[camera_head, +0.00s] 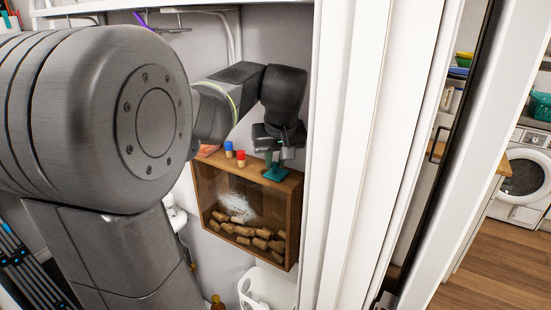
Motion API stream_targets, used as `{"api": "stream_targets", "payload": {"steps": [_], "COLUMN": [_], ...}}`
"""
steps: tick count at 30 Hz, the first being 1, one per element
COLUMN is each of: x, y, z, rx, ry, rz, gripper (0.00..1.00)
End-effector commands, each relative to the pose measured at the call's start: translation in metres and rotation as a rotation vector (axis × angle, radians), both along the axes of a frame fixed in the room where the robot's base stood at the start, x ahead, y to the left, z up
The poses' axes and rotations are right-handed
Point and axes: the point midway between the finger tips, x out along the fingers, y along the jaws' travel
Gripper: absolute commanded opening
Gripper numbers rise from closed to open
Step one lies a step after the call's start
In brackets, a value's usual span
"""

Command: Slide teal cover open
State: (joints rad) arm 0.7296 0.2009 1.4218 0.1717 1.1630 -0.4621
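The teal cover (276,174) lies on the top face of a wooden wall box (294,190), toward its right end. The box has a clear front with several corks behind it. My gripper (277,157) points down right over the teal cover. Its fingers are small and dark here and overlap the upper part of the cover. I cannot tell whether they grip it, touch it or only hover. Any opening under the cover is hidden.
A blue-topped cork (228,149) and a red-topped cork (241,158) stand on the box top, left of my gripper. A white door frame (350,150) rises close on the right. A white basket (266,289) is below the box. My arm fills the left.

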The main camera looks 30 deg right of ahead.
Motion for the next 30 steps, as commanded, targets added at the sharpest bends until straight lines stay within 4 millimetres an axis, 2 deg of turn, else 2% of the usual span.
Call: {"api": "stream_targets", "payload": {"steps": [7, 14, 21, 22, 25, 30], "x": [-0.004, -0.023, -0.023, -0.023, -0.023, -0.023], "y": [-0.002, -0.012, -0.012, -0.012, -0.012, -0.012], "z": [0.000, 0.000, 0.000, 0.000, 0.000, 0.000], "rx": [-0.001, 0.001, 0.000, 0.000, 0.000, 0.000], "ry": [0.000, 0.001, 0.001, 0.001, 0.000, 0.000], "rz": [-0.001, -0.003, 0.000, 0.000, 0.000, 0.000], "gripper": [0.00, 0.00, 0.00, 0.21, 0.40, 0.41]}}
